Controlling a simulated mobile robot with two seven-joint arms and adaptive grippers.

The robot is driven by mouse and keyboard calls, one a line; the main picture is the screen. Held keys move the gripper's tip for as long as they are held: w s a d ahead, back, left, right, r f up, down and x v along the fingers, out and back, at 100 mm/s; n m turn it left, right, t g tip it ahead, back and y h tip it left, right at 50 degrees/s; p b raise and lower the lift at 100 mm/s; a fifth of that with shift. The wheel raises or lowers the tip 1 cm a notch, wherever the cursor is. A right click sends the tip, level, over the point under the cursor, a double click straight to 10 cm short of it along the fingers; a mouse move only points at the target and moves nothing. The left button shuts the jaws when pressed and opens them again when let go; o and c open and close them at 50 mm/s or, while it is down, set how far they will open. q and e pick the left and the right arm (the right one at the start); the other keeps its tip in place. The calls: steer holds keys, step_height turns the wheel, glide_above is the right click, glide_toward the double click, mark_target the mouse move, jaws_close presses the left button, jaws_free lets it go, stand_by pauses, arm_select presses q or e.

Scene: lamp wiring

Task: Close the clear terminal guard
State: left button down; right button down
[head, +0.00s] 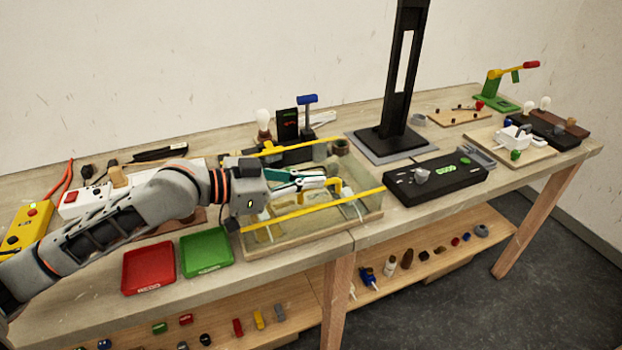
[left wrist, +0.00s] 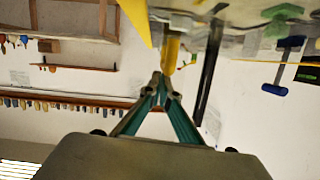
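The clear terminal guard (head: 362,203) is a see-through cover with yellow edge bars, on a wooden board in the middle of the bench. A yellow handle (head: 333,186) arches at its middle. My left gripper (head: 326,181) reaches in from the left over the guard, its teal fingers at the handle. In the left wrist view the fingertips (left wrist: 160,82) come together at the yellow handle (left wrist: 171,52) and look shut on it. The exact contact is small and partly hidden. The guard's full tilt is hard to tell. My right gripper is out of view.
A red tray (head: 148,268) and a green tray (head: 206,251) lie at the front left. A black box (head: 436,180) and a tall black stand (head: 398,90) are to the right. A blue-topped lever (head: 307,112) and a bulb (head: 264,122) stand behind the guard.

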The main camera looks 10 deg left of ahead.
arm_select(q)
steer(key=shift+s+f, duration=0.1)
steer(key=shift+f, duration=0.25)
